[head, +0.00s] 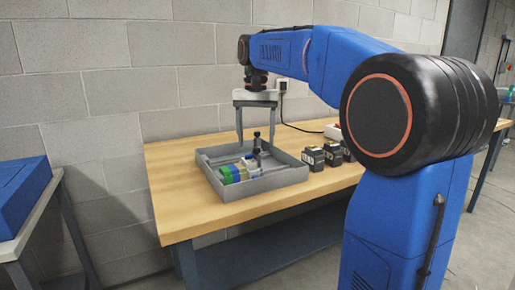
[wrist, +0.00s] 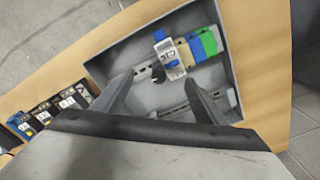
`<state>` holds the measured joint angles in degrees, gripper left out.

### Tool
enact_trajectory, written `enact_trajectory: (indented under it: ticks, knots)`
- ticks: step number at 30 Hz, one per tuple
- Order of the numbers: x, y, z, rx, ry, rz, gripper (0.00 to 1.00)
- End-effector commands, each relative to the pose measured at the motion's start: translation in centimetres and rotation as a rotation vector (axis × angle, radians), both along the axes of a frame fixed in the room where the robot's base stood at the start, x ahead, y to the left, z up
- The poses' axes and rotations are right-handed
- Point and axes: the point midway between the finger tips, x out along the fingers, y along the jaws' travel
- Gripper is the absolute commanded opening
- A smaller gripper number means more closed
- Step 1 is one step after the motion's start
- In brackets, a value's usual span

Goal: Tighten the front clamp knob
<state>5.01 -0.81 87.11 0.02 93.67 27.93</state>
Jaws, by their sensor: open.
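A grey tray (head: 290,178) stands on the wooden table and holds a rail with a row of green, blue, tan and white blocks (head: 236,172). My gripper (head: 256,144) points down over the tray, open and empty. Contact cannot be seen.
Several small black labelled boxes (head: 333,154) stand on the table (head: 176,190) right of the tray. A blue case (head: 22,195) lies on another table at left. The table's front left is clear.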

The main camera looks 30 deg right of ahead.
Motion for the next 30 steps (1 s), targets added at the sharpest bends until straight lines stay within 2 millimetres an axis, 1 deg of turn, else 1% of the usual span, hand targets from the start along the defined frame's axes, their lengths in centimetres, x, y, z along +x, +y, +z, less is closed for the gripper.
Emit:
enact_trajectory:
  ticks: [24, 30]
  knots:
    - [0.0, 0.0, 5.3, -0.001, -0.001, 0.0, 0.66]
    - [0.0, 0.0, 5.8, 0.0, 0.0, 0.0, 0.66]
